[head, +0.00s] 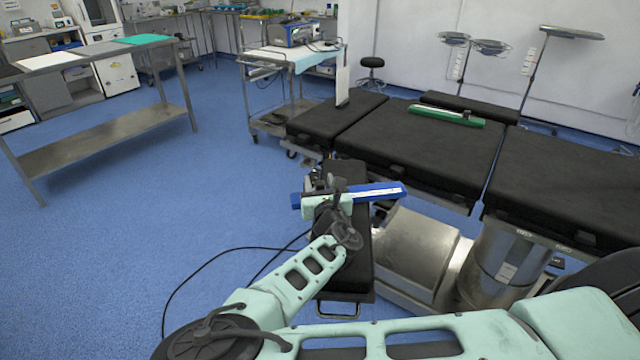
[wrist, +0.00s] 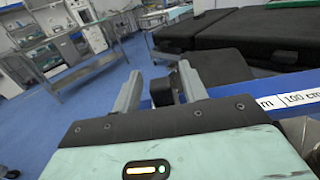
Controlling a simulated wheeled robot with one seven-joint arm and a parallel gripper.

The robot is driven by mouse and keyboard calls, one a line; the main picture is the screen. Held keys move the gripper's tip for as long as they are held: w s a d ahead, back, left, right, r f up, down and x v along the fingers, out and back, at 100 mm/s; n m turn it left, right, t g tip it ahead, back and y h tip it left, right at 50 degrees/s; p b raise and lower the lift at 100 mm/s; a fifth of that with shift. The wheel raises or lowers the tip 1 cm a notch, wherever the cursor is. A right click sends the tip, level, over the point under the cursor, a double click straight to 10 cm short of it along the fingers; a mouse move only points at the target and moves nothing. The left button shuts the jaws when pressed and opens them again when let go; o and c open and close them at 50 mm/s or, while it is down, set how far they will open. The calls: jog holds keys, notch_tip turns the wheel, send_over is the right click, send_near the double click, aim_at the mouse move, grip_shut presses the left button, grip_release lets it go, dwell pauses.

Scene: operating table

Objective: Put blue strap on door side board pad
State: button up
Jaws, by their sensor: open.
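The blue strap (head: 378,191) is a long blue bar with a white label, lying across the black board pad (head: 357,262) beside the operating table. Both its ends stick out past the pad. My gripper (head: 326,181) is over the strap's middle and left part and hides some of it. In the wrist view the strap (wrist: 250,104) shows with its "100 cm" label behind and to the right of my gripper (wrist: 160,82). The fingers are spread, with no strap between them. A small black part (wrist: 169,88) shows between the fingers; I cannot tell what it is.
The black operating table (head: 425,150) stands at the right, with a green strap (head: 446,115) on its top. A steel trolley (head: 247,90) is behind it, and a steel table (head: 105,128) stands at the left. Black cables (head: 200,268) lie on the open blue floor.

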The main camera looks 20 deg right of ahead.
jog(key=shift+r, duration=0.15)
jog(key=s, duration=0.4)
jog(key=s+a+b, duration=0.1)
jog(key=s, duration=0.2)
jog(key=s+a, duration=0.1)
jog(key=s, duration=0.3)
jog(key=shift+s+b, duration=0.3)
jog(key=shift+s, duration=0.15)
jog(key=shift+d, duration=0.1)
